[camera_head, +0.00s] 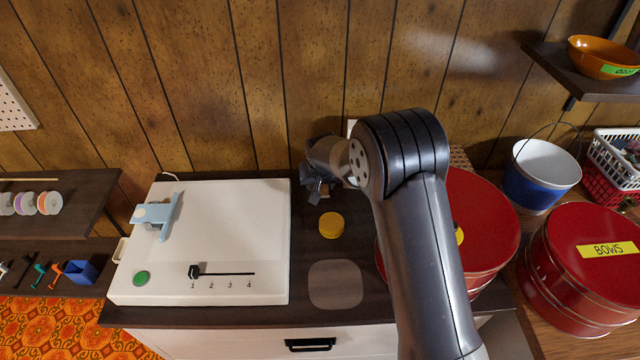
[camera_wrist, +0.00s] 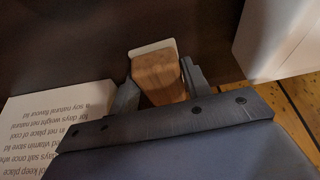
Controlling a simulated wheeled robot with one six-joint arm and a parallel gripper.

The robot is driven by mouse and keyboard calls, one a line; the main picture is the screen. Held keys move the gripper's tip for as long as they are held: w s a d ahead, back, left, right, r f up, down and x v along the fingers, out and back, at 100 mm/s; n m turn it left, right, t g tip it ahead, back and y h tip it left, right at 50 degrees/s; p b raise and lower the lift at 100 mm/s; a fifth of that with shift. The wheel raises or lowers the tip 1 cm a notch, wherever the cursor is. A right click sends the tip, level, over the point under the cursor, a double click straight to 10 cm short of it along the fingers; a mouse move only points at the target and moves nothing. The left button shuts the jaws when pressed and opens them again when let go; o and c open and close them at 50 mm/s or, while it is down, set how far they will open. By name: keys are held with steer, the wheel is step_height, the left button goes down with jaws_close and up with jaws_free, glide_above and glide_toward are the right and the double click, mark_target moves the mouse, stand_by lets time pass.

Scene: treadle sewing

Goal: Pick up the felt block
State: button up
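The felt block (camera_wrist: 158,78) shows in the wrist view as a wooden block with a pale felt layer at its far end. It lies between the two fingers of my gripper (camera_wrist: 160,86), with one finger close along each side. I cannot tell whether the fingers press on it or whether it is lifted. Its near end is hidden by my gripper's dark body. In the head view my gripper (camera_head: 318,190) is low over the back of the dark tabletop (camera_head: 306,235), partly hidden by my arm. The block is not clear there.
A white machine (camera_head: 235,230) with a slider stands left of my gripper. A yellow round tin (camera_head: 331,225) and a pale rounded patch (camera_head: 335,285) lie in front. Red tins (camera_head: 590,255) and a blue bucket (camera_head: 541,175) stand right. A white printed box (camera_wrist: 60,115) shows in the wrist view.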

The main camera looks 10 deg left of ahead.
steer(key=c, duration=0.5)
steer(key=shift+r, duration=0.15)
step_height(320, 180, up, 18)
stand_by(0.4)
steer(key=o, duration=0.5)
steer(key=shift+c, duration=0.2)
steer(key=c, duration=0.3)
